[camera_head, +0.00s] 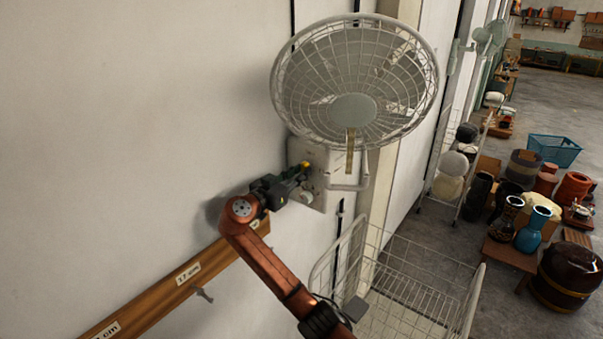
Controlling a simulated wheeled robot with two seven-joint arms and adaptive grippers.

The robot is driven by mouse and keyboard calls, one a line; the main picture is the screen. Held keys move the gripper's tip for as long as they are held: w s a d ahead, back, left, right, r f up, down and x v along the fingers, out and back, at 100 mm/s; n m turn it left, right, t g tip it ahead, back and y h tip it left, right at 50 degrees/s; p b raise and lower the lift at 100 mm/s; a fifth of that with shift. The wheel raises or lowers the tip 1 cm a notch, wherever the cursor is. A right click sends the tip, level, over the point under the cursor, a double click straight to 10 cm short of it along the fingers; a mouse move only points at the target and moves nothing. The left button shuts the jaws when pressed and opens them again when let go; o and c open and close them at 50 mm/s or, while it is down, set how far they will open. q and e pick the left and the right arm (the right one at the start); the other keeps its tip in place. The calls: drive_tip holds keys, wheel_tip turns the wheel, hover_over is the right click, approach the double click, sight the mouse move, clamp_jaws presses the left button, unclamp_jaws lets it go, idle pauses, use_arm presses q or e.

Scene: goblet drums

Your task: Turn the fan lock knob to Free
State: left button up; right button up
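A white wall fan (353,85) with a round wire guard hangs on the wall. Its pale box-shaped base (321,158) sits below the guard. A small pale round knob (306,198) shows low on the box, and a small yellow piece (305,164) shows higher up; I cannot tell whether that piece belongs to the box or to my gripper. My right gripper (298,180), dark, is at the left face of the box, close to both. Its fingertips are too small and dark to show their gap or any contact. Knob markings are unreadable. My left gripper is out of view.
A white wire basket (412,290) stands below the fan. Drums and vases, including a blue vase (533,229), crowd the right side. The wall left of the fan is clear.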

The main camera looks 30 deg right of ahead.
drive_tip(key=shift+w+a, duration=0.1)
drive_tip(key=shift+w, duration=0.05)
clamp_jaws()
drive_tip(key=n+b, duration=0.1)
drive_tip(key=n, duration=0.4)
drive_tip(key=n+b, duration=0.2)
drive_tip(key=n, duration=0.3)
drive_tip(key=shift+w+f, duration=0.15)
drive_tip(key=n, duration=0.3)
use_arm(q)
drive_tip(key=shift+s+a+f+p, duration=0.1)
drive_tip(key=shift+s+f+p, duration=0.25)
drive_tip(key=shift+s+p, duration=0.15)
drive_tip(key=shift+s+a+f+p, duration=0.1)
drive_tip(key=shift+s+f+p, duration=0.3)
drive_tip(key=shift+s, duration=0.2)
use_arm(e)
drive_tip(key=n, duration=0.4)
drive_tip(key=shift+f+n, duration=0.15)
drive_tip(key=shift+n, duration=0.25)
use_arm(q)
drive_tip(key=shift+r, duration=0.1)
